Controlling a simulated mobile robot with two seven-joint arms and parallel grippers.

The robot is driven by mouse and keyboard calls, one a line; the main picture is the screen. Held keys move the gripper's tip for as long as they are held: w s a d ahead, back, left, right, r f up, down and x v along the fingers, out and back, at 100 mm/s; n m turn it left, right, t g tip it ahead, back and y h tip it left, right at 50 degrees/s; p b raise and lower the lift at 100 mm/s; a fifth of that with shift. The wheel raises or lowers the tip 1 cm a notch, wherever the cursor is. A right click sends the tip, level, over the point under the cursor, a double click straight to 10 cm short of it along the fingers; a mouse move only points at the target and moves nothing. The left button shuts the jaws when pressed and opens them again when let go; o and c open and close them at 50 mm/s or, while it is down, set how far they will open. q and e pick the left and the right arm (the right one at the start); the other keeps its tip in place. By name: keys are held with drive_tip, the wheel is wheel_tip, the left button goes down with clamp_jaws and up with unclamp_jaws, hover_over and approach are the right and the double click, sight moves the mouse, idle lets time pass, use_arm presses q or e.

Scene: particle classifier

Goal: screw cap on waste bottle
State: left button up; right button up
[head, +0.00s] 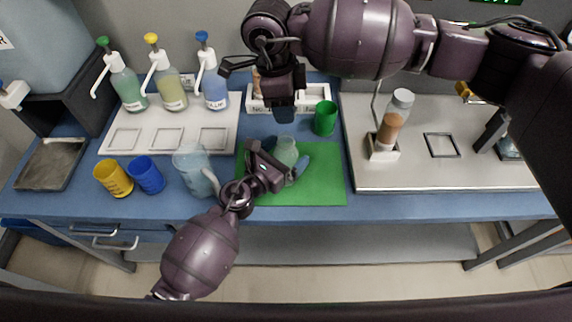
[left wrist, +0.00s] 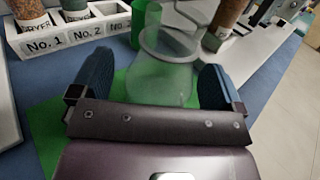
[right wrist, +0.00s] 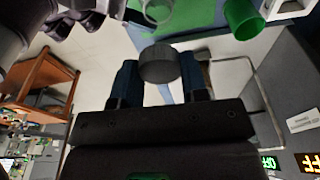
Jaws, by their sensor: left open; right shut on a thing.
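The waste bottle (head: 287,150) is clear with a wide open mouth and stands upright on the green mat (head: 325,190). In the left wrist view the bottle (left wrist: 160,72) is between the two blue fingers of my left gripper (left wrist: 157,85), which is open around it. A gap shows on the finger sides. My right gripper (right wrist: 160,80) is shut on a dark grey round cap (right wrist: 159,64). In the head view my right gripper (head: 284,112) hangs above and behind the bottle; the cap is hidden there. The bottle's mouth (right wrist: 158,10) shows beyond the cap in the right wrist view.
A green cup (head: 325,118) stands close behind the mat, near my right gripper. A clear pitcher (head: 194,170), blue cup (head: 147,174) and yellow cup (head: 113,178) are left. A white rack (head: 316,92) is behind. A metal platform (head: 420,175) with a vial holder (head: 383,152) is right.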

use_arm(q)
drive_tip(key=c, duration=1.4)
drive_tip(key=shift+o, duration=0.2)
use_arm(e)
hover_over(287, 141)
drive_tip(key=shift+a+f, duration=0.15)
drive_tip(key=shift+f, duration=1.15)
drive_tip(key=shift+a+f, duration=0.1)
drive_tip(key=shift+f, duration=1.15)
drive_tip(key=shift+f, duration=0.85)
drive_tip(key=shift+f, duration=0.55)
